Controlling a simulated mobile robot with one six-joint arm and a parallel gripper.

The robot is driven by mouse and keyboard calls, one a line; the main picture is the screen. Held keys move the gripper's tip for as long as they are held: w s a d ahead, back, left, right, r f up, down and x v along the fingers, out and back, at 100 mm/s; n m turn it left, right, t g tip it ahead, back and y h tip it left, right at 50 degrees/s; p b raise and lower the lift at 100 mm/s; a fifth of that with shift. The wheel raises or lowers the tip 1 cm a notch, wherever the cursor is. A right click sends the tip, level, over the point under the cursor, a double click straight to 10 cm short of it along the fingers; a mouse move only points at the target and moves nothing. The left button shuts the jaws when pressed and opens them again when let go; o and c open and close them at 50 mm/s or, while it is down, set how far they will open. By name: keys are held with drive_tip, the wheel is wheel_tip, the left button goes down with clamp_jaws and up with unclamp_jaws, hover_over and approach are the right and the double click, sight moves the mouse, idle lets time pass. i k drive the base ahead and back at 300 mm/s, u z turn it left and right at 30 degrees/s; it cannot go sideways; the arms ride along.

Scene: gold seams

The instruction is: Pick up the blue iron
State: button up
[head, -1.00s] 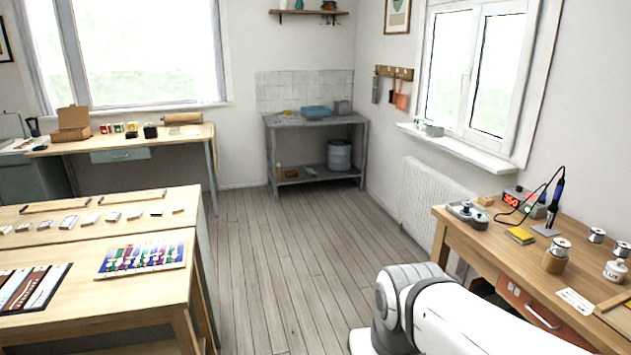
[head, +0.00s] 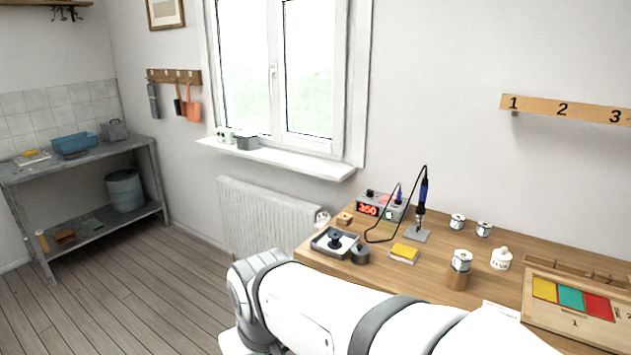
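The blue iron (head: 423,192) is a soldering iron with a blue handle. It stands upright, tip down, at a small grey stand plate (head: 417,235) on the wooden workbench. A black cable loops from it to a grey soldering station (head: 383,206) with a red display reading 350. A second, smaller blue shape shows at the station; I cannot tell what it is. My white arm crosses the bottom of the head view in front of the bench. My gripper is outside the picture.
On the bench (head: 460,205) are a yellow sponge (head: 404,251), a grey tray with a black knob (head: 335,242), several small tins, a labelled white pot (head: 501,259) and a tray of coloured tiles (head: 572,299). A numbered rail (head: 565,108) hangs on the wall. Clear floor lies left.

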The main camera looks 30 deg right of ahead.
sight(424, 184)
drive_tip(key=z, duration=0.7)
drive_tip(key=i, duration=1.15)
drive_tip(key=z, duration=1.1)
drive_tip(key=i, duration=0.45)
drive_tip(key=z, duration=0.3)
drive_tip(key=k, duration=0.75)
drive_tip(key=z, duration=0.2)
drive_tip(key=i, duration=0.85)
drive_tip(key=u, duration=0.05)
